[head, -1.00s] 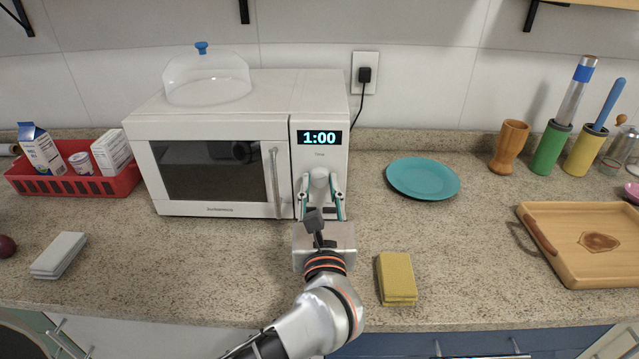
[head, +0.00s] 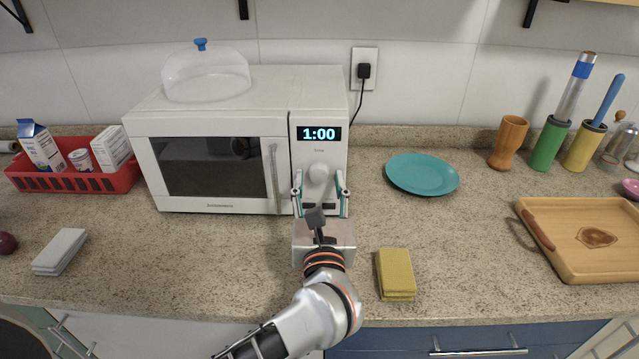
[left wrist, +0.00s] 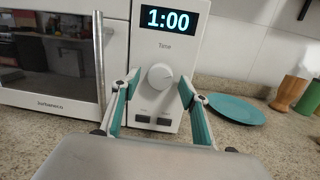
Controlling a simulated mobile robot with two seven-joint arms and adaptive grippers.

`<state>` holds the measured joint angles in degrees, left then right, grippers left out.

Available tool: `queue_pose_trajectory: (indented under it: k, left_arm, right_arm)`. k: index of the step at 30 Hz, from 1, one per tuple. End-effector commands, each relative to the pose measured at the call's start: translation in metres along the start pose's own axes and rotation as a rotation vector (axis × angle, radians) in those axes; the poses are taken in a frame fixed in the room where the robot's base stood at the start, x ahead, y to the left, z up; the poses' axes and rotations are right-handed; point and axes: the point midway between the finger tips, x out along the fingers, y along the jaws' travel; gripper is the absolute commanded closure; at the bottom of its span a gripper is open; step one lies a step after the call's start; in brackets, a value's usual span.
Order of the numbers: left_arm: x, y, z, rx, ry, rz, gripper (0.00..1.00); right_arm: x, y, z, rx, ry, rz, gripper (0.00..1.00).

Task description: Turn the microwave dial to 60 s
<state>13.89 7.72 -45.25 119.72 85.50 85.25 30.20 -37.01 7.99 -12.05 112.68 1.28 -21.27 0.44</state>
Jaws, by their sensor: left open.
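The white microwave (head: 220,165) stands on the counter with its door closed. Its display (head: 319,134) reads 1:00, and the display also reads 1:00 in the left wrist view (left wrist: 168,19). The round white dial (head: 318,173) sits below the display; in the left wrist view the dial (left wrist: 160,76) shows whole, with the word Time above it. My left gripper (head: 320,190) is open in front of the microwave's control panel. In the left wrist view its fingers (left wrist: 157,88) stand apart on both sides of the dial, with a gap to it. My right gripper is not in view.
A teal plate (head: 422,174) lies right of the microwave. A yellow sponge (head: 396,273) lies near the counter's front edge. A red basket (head: 75,180) stands left and a wooden tray (head: 580,265) right. A clear dome (head: 205,80) sits on the microwave.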

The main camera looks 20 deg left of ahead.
Motion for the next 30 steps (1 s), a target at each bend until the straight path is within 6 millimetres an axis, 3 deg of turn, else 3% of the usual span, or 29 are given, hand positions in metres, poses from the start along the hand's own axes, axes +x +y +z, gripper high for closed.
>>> queue_pose_trajectory:
  k: [5,21,30]
  left_arm:
    - [-0.010,-0.001,0.000,-0.001,0.001,-0.002,0.56]
    - [-0.107,0.000,-0.001,0.000,0.003,-0.001,0.56]
    - [-0.120,0.000,0.000,-0.001,0.000,0.000,0.56]
  right_arm:
    - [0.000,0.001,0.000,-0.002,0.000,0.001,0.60]
    - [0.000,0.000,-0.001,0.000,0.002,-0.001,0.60]
    - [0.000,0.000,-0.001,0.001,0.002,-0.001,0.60]
